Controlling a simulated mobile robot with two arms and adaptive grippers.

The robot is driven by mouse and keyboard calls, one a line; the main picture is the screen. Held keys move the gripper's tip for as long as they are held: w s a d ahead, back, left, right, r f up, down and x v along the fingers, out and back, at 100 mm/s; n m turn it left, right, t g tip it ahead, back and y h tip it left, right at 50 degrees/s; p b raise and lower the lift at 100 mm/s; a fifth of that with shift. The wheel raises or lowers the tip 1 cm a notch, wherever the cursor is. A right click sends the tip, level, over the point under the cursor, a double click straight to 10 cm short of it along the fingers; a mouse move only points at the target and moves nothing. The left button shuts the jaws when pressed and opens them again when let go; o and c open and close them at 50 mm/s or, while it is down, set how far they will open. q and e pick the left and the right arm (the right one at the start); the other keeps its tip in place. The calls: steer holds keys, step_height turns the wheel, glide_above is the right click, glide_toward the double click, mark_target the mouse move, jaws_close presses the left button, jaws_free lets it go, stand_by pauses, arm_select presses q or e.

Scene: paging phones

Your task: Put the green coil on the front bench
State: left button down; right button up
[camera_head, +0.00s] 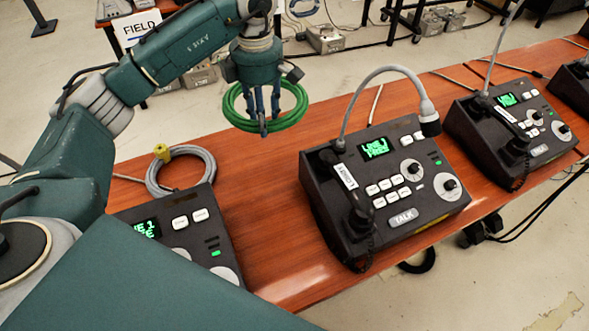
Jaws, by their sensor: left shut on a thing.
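The green coil (297,112) is a loop of green cable in the upper middle of the head view. My left gripper (262,128) points down and is shut on the coil, with its fingers at the middle of the loop. The coil appears held above the wooden bench (262,215), over its far edge. The fingers hide part of the loop. My right gripper is not in view.
Black paging phones stand on the bench: one in the middle (405,217), one at the right (548,140), one at lower left (205,235) partly hidden by my arm. A grey coil (160,185) with a yellow end lies at left. Bare wood lies between the phones.

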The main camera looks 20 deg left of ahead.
mark_target(269, 175)
arm_select(q)
step_height(269, 175, down, 18)
steer(key=p, duration=0.2)
steer(key=shift+s+r+p, duration=0.1)
steer(key=shift+r+p, duration=0.15)
steer(key=shift+p, duration=0.1)
steer(key=shift+f, duration=0.2)
steer(key=c, duration=1.7)
jaws_free()
steer(key=shift+f, duration=0.15)
steer(key=o, duration=0.4)
steer(key=shift+o, duration=0.2)
